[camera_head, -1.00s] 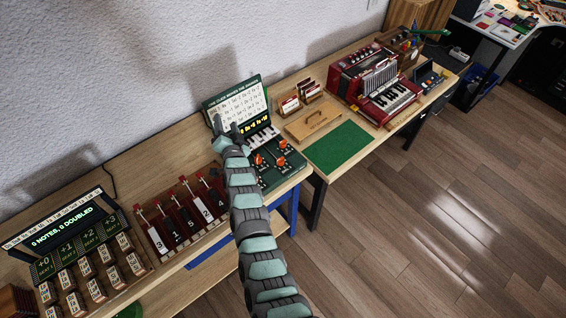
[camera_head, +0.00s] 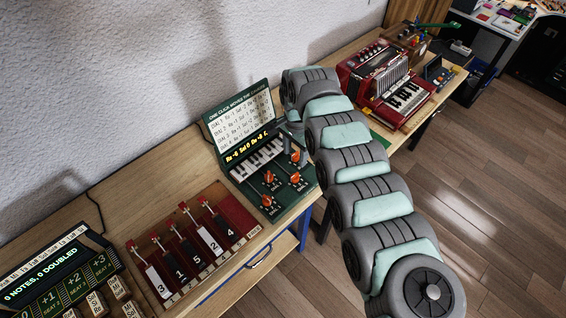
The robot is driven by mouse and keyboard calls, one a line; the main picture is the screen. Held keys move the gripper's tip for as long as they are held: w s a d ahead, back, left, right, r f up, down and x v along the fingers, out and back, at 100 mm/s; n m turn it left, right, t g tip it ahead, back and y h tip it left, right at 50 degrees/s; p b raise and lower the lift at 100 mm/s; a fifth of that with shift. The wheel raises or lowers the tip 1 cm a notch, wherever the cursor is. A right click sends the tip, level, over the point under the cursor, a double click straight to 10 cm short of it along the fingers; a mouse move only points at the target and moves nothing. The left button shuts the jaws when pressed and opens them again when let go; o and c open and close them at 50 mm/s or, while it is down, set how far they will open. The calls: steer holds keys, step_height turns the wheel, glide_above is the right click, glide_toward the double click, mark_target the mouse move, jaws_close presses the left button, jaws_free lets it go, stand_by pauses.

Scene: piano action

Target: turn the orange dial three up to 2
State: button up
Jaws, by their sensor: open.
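The dark green dial panel (camera_head: 283,200) stands on the bench with several orange dials. The upper right orange dial (camera_head: 295,157) is beside my gripper (camera_head: 303,150). The upper left dial (camera_head: 268,177), lower right dial (camera_head: 295,179) and lower left dial (camera_head: 266,200) are in clear view. The dial labels and pointer settings are too small to read, so I cannot tell which is dial three. My gripper is open, pointing down at the panel's right side, partly hidden by my arm. I cannot tell whether it touches the dial.
Behind the dials are a small keyboard (camera_head: 257,159), a yellow text display (camera_head: 247,146) and a chart board (camera_head: 238,116). Numbered red-topped levers (camera_head: 190,245) stand to the left. A red accordion (camera_head: 378,70) stands to the right, beyond my arm.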

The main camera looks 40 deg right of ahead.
mark_target(295, 175)
steer(key=f, duration=0.3)
steer(key=f+b, duration=0.1)
steer(key=f, duration=0.6)
steer(key=shift+s+f, duration=0.3)
steer(key=shift+f, duration=0.1)
steer(key=shift+c, duration=0.2)
jaws_close()
